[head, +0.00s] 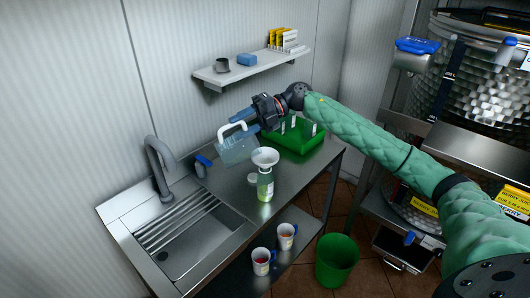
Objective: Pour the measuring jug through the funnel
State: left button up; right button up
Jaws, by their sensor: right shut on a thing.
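The measuring jug (235,150) is clear with a white handle and rim. My right gripper (246,118) is shut on it and holds it above the steel counter, tilted, to the upper left of the funnel. The white funnel (265,157) sits in the mouth of a clear bottle (265,186) with pale green contents, standing upright on the counter near its front edge. The jug and funnel look apart. I cannot tell whether liquid is flowing from the jug. My left gripper is not in view.
A green crate (291,150) stands behind the funnel on the counter (299,178). A sink (185,243) with a tap (160,165) is at left, a blue-topped bottle (201,168) beside it. A wall shelf (250,70) hangs above. Two cups stand on the lower shelf near a green bin (336,259).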

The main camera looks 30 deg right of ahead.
aim_at(224, 141)
jog(key=shift+a+f+h+p, duration=0.2)
jog(key=shift+a+h+p, duration=0.6)
jog(key=shift+a+p, duration=0.45)
jog(key=a+f+h+p, duration=0.2)
jog(key=h, duration=0.1)
jog(key=shift+a+p, duration=0.2)
jog(key=shift+p, duration=0.1)
jog(key=shift+a+f+h+p, duration=0.3)
jog(key=shift+a+f+h, duration=0.15)
jog(key=shift+f+h, duration=0.2)
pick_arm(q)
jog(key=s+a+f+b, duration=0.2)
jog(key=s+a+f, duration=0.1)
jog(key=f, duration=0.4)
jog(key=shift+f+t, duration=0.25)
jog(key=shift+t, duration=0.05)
pick_arm(e)
jog(key=a+f+h, duration=0.6)
jog(key=a+h, duration=0.3)
jog(key=shift+w, duration=0.15)
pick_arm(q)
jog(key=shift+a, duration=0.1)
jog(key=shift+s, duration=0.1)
